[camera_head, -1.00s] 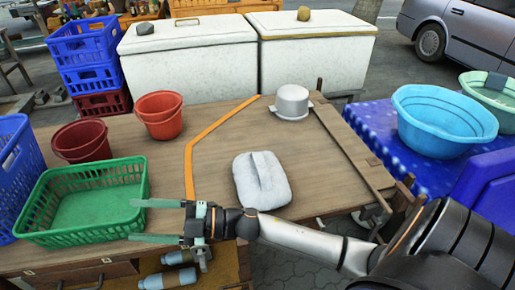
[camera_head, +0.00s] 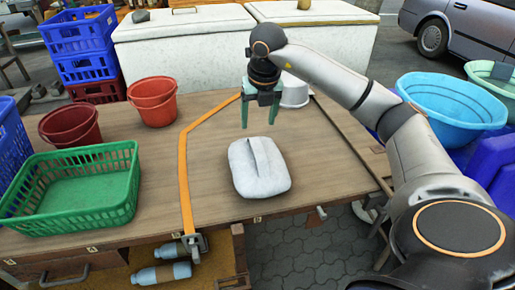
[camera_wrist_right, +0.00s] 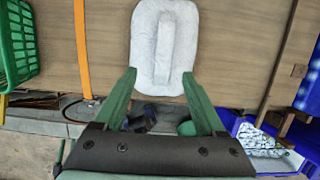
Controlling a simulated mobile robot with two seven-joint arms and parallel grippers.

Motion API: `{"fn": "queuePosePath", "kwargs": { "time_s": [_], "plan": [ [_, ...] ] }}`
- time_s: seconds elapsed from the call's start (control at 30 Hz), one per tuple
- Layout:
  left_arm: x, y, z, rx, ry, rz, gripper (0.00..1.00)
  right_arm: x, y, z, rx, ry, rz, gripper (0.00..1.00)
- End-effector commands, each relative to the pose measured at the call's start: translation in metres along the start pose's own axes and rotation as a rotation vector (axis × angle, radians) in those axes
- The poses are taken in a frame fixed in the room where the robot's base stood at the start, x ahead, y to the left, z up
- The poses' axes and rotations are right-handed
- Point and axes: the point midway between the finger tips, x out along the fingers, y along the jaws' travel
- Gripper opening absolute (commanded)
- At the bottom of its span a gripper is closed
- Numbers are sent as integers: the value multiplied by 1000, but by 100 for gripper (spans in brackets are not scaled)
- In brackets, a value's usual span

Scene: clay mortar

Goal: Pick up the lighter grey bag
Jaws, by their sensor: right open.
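The light grey bag (camera_head: 259,167) lies flat on the wooden table, right of the orange strip, with a raised ridge along its top. It also shows in the right wrist view (camera_wrist_right: 164,45), just beyond the fingertips. My right gripper (camera_head: 259,122) points down above the far side of the bag, open and empty, with its green fingers apart. In the right wrist view the two fingers (camera_wrist_right: 160,82) lie on either side of the bag's near end, apart from it as far as I can see. My left gripper is not in view.
A green basket (camera_head: 125,205), a dark red bucket (camera_head: 70,128) and an orange-red bucket (camera_head: 153,101) stand on the table's left. A grey pot (camera_head: 296,92) stands behind my right gripper. Table around the bag is clear.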

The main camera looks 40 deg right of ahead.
Motion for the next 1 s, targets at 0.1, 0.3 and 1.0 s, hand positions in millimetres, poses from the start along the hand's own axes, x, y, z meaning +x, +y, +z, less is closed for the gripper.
{"fn": "queuePosePath", "kwargs": {
  "time_s": [0.1, 0.3, 1.0],
  "plan": [
    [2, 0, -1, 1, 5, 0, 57, 11, -7, 2, 15, -5, -23, 72],
    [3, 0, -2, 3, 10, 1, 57, 48, -7, 1, 13, -3, -22, 72],
    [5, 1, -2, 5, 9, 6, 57, 122, -8, 1, 9, -6, -16, 72]
  ]
}}
